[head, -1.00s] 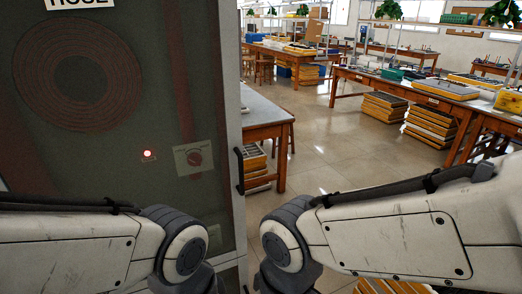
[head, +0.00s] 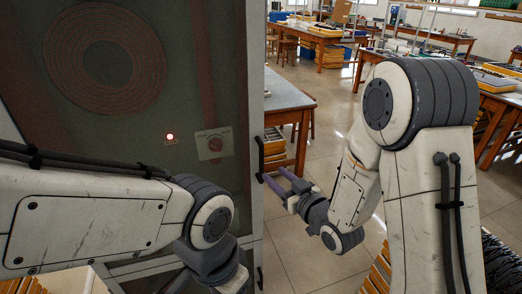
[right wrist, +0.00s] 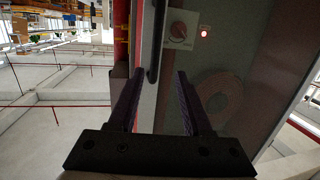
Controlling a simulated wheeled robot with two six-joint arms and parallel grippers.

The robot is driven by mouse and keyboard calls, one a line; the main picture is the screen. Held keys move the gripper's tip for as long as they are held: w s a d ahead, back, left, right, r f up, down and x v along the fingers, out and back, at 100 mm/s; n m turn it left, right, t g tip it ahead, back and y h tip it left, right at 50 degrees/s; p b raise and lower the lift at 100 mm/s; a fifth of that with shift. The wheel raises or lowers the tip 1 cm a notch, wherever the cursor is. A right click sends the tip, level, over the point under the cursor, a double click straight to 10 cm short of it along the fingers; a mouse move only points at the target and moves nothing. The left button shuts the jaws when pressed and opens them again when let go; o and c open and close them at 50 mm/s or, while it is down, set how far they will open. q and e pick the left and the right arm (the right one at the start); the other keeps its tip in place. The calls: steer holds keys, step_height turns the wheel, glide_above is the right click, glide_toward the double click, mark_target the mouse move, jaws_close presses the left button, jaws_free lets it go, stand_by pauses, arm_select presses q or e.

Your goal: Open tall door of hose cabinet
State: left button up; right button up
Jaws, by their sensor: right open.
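The hose cabinet (head: 130,215) stands at the left of the head view, its tall glass door shut. A hose reel (head: 108,60) shows behind the glass. The door's dark upright handle (head: 261,158) is at its right edge; in the right wrist view the handle (right wrist: 156,50) appears between the finger lines. My right gripper (head: 275,175) is open and empty, fingers pointing at the door edge just below and right of the handle; it also shows in the right wrist view (right wrist: 159,72). Contact cannot be told. My left arm crosses the cabinet front; its gripper is out of view.
A red light (head: 170,137) and a knob plate (head: 214,144) sit on the cabinet front. A workbench (head: 287,103) stands close to the right of the door edge. More benches fill the back right. Bare floor (head: 318,170) lies between them.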

mark_target(263, 154)
steer(key=shift+t+y, duration=0.4)
steer(key=shift+t, duration=0.2)
steer(key=p+x, duration=0.1)
steer(key=x, duration=0.2)
steer(key=r+p+x, duration=0.1)
steer(key=x, duration=0.2)
steer(key=p+x, duration=0.1)
steer(key=x, duration=0.2)
steer(key=shift+w+d+r+p, duration=0.2)
steer(key=shift+w+d+p, duration=0.05)
steer(key=shift+w+p, duration=0.1)
steer(key=shift+w+a+f, duration=0.1)
steer(key=shift+w+a, duration=0.05)
steer(key=shift+w, duration=0.2)
jaws_close()
stand_by(0.3)
